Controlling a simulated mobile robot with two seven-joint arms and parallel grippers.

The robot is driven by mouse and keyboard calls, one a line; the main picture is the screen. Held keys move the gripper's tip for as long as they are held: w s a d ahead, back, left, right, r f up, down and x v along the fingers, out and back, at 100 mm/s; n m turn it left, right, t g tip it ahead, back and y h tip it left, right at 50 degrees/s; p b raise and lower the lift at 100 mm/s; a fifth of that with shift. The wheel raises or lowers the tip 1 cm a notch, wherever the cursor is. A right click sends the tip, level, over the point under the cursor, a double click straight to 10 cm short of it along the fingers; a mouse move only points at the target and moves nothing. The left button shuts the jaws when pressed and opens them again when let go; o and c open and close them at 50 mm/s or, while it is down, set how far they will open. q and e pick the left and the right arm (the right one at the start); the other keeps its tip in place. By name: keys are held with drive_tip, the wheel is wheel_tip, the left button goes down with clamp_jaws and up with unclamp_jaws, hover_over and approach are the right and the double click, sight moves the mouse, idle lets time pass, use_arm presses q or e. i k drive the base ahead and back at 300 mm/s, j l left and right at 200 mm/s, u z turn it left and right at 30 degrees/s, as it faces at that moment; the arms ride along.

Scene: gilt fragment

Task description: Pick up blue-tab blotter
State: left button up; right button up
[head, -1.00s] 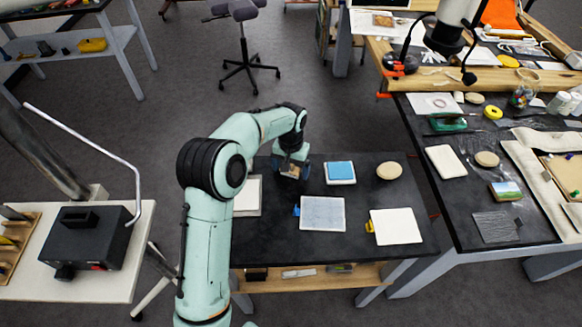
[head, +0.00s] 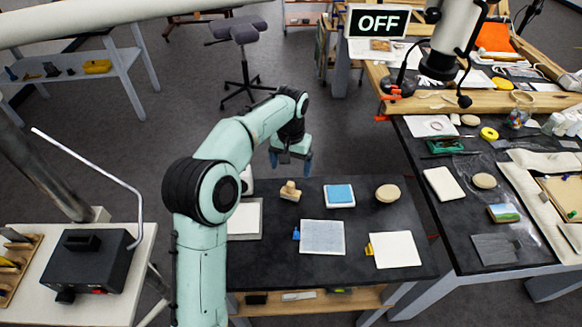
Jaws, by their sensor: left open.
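The blue-tab blotter (head: 322,238) is a pale grey-blue square lying flat on the small dark table (head: 290,268), with its blue tab at its left edge. My left gripper (head: 291,166) is open and empty at the table's far edge, behind the blotter and well apart from it. Nothing covers the blotter. My right gripper is not in view.
A yellow-tab blotter (head: 396,250) lies to the right. Behind the blue-tab blotter are a wooden stamp (head: 290,191), a blue pad (head: 340,194) and a round tan disc (head: 388,193). A pale pad (head: 244,219) lies left, partly behind my arm.

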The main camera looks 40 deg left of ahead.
sight(315, 236)
drive_tip(key=k+l, duration=0.8)
drive_tip(key=l, duration=0.2)
